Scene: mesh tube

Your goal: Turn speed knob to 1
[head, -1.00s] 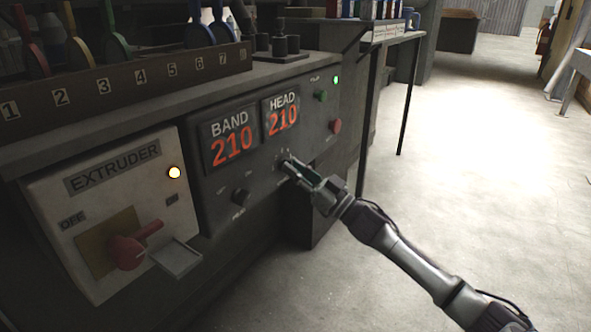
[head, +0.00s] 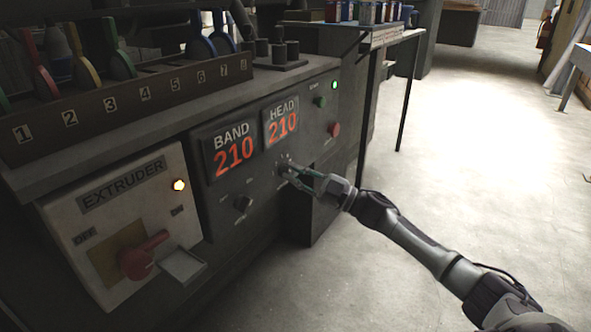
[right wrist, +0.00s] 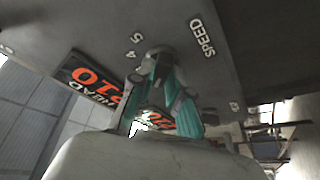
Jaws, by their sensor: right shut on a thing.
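My right gripper (head: 289,174) reaches in from the right to the grey control panel, below the BAND and HEAD displays. Its fingers are shut on the speed knob (right wrist: 163,50), a small dark knob beside the printed SPEED label (right wrist: 203,38). In the right wrist view the fingers (right wrist: 160,65) lie on either side of the knob. The numbers 4 and 5 show to the left of the knob. The fingers cover much of it, so I cannot read its pointer. My left gripper is not in view.
A second dark knob (head: 243,204) sits lower left on the panel. The EXTRUDER box (head: 122,225) with a red switch handle (head: 145,256) is at the left. A green button (head: 320,101) and a red button (head: 334,129) are at upper right. The floor at right is clear.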

